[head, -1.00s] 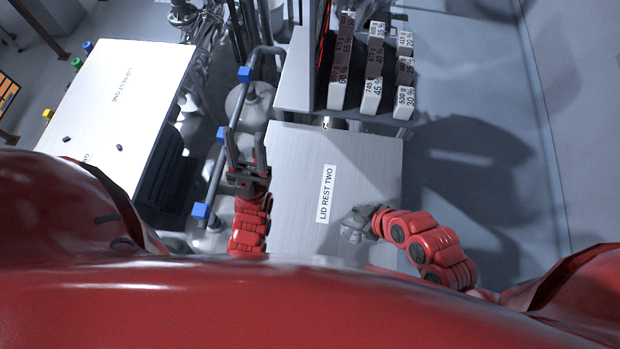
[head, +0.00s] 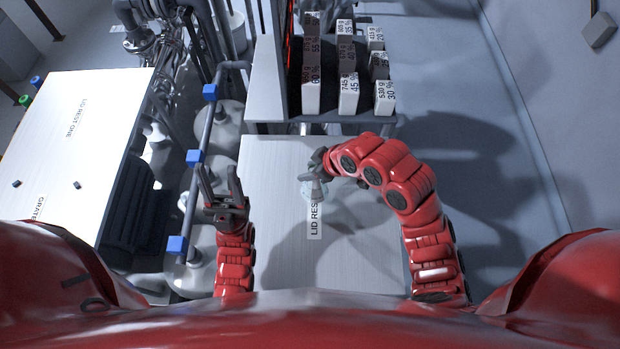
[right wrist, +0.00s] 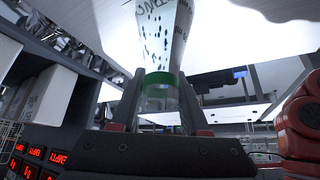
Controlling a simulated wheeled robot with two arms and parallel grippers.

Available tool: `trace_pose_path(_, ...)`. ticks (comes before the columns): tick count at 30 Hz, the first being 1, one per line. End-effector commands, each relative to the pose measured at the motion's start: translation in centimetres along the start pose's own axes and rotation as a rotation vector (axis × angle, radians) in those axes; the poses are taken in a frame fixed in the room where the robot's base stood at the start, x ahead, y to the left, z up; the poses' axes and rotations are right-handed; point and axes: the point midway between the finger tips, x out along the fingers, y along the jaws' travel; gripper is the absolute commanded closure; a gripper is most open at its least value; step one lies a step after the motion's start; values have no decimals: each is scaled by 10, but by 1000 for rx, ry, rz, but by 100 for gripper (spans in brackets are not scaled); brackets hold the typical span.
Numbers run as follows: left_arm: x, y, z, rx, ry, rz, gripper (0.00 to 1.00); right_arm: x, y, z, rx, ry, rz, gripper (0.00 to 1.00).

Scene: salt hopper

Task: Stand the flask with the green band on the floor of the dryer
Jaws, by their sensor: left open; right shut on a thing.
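My right gripper (head: 315,183) is shut on the flask with the green band. In the right wrist view the green band (right wrist: 161,82) sits between the two fingers, and the clear flask body (right wrist: 165,35) widens away from them, with dark specks showing on or through it. In the head view a pale part of the flask (head: 306,191) shows beside the gripper, over the LID REST TWO board; the gripper hides most of it. My left gripper (head: 220,180) is open and empty, left of the board. I cannot make out the dryer for certain.
The LID REST TWO board (head: 270,165) is otherwise clear. A shelf with several labelled blocks (head: 348,95) stands behind it. A rail with blue blocks (head: 195,157) runs along its left, over pale rounded vessels (head: 228,125). The LID REST ONE table (head: 60,130) is at left.

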Motion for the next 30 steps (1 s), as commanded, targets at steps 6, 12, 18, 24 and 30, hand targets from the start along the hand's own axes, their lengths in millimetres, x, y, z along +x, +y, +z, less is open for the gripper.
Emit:
trace_pose_path(6,-18,1,3,0,0,0,50,26,-1,17,-1,-2,-1,100)
trace_pose_path(12,-18,1,3,0,0,0,50,29,0,19,0,-2,0,100)
trace_pose_path(18,-22,1,4,0,0,0,50,32,0,21,0,-1,0,100)
trace_pose_path(24,-20,1,3,0,0,0,50,30,0,20,0,-1,0,25)
trace_pose_path(30,-20,1,3,0,0,0,50,30,0,20,0,-1,0,25)
